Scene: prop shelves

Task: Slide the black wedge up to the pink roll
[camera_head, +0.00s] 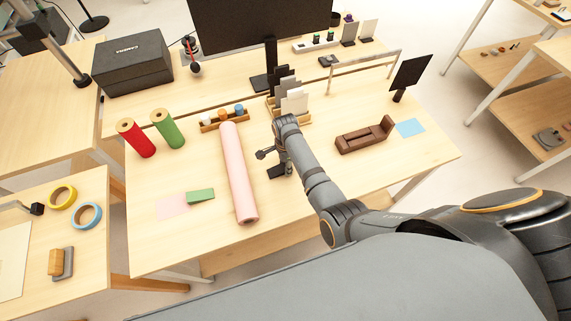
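The pink roll (238,180) lies lengthwise on the wooden table, its near end towards me. A small black piece (276,172), which looks like the black wedge, is on the table just right of the roll's middle, with a narrow gap between them. My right gripper (272,158) is directly over the black piece, pointing down, its arm reaching in from the right. The wrist and arm hide part of the piece and the far fingers, so I cannot tell how the fingers sit on it. My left gripper is not in view.
A green wedge (200,196) and a pink sheet (173,206) lie left of the roll. Red (136,138) and green (167,128) rolls stand farther left.

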